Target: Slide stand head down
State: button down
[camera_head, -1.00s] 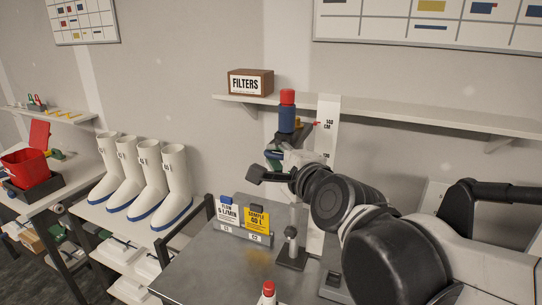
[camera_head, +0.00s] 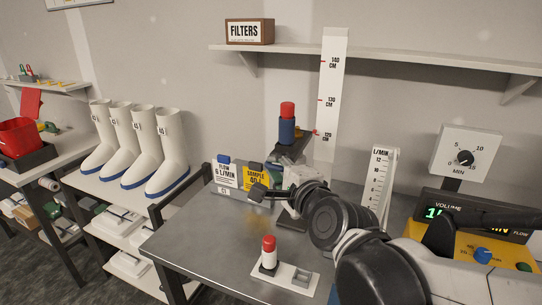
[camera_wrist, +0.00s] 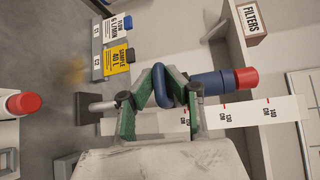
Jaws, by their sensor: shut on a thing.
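The stand head (camera_head: 287,128) is a dark blue cylinder with a red top. It sits upright on a dark bracket beside the white height scale (camera_head: 331,80), level with about the 120 cm mark. My gripper (camera_head: 287,165) is just below the head, partly hidden by my arm in the head view. In the wrist view, the stand head (camera_wrist: 208,87) lies sideways, and the green fingers of my gripper (camera_wrist: 162,88) are shut on its blue rounded part. The stand's lower part is mostly hidden behind my arm.
Flow and sample cards (camera_head: 228,175) stand left of the stand. A red-and-white bottle (camera_head: 269,254) stands on the bench (camera_head: 195,235) in front. A flow tube (camera_head: 379,180) and pump (camera_head: 470,255) are right. A shelf (camera_head: 400,57) with a filters box (camera_head: 249,31) runs behind.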

notch_tip(320, 180, down, 6)
jog(key=b, duration=0.3)
jog(key=shift+s+r, duration=0.1)
jog(key=shift+s, duration=0.15)
jog(key=c, duration=1.8)
grip_release()
jog(key=shift+o, duration=0.2)
jog(key=shift+w, duration=0.2)
jog(key=shift+s, duration=0.1)
jog(key=v, duration=1.1)
jog(key=shift+s, duration=0.4)
